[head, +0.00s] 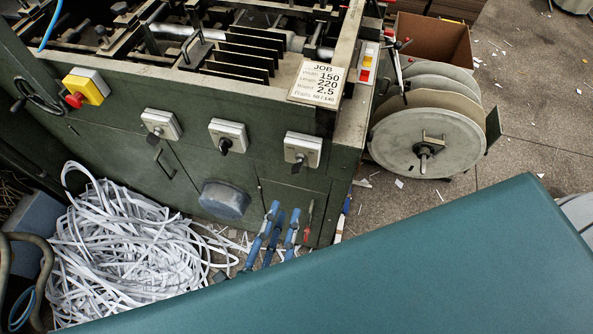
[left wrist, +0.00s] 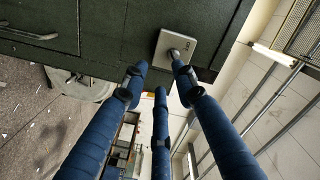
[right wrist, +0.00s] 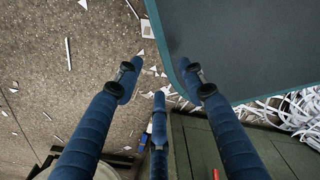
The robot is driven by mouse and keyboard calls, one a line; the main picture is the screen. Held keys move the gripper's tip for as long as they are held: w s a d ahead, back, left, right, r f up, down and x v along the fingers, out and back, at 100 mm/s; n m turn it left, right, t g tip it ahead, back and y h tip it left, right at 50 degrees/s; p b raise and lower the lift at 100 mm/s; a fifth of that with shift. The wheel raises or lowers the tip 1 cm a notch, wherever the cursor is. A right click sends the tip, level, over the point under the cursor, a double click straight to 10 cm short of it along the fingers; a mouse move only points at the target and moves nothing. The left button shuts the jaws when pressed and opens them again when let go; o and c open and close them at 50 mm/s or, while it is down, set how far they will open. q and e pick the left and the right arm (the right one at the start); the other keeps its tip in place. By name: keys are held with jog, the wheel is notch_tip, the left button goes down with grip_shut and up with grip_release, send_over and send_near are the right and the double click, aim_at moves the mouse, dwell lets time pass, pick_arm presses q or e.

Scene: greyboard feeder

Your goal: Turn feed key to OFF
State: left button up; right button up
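Three pale switch plates with dark keys are on the green machine front: a left one (head: 161,124), a middle one (head: 228,136) and a right one (head: 302,150). Their labels are too small to read, so I cannot tell which is the feed key. My left gripper (head: 283,212) has blue fingers spread open, below the right plate. In the left wrist view, a switch plate (left wrist: 190,50) is beyond the right fingertip, which partly covers its key; contact is unclear. My right gripper (right wrist: 160,65) is open and empty above the floor in the right wrist view.
A yellow box with a red button (head: 85,88) is on the machine's left. White strips (head: 125,235) are heaped below. A large reel (head: 425,140) stands right of the machine. A teal surface (head: 400,260) fills the lower right and hides the floor there.

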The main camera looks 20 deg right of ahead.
aim_at(298, 168)
pick_arm(q)
jog(key=w+d, duration=0.2)
jog(key=w+d+r+p, duration=0.1)
jog(key=w+d, duration=0.1)
jog(key=w, duration=0.1)
jog(key=w+d+r, duration=0.1)
jog(key=w, duration=0.2)
jog(key=shift+d+r+p, duration=0.15)
jog(key=shift+d+p, duration=0.15)
jog(key=shift+d, duration=0.1)
jog(key=shift+w+d, duration=0.4)
jog(key=shift+w, duration=0.1)
pick_arm(e)
jog(key=shift+w+d+r, duration=0.55)
jog(key=shift+d+r, duration=0.1)
jog(key=shift+r, duration=0.1)
pick_arm(q)
grip_shut()
pick_arm(e)
jog(key=shift+a, duration=0.3)
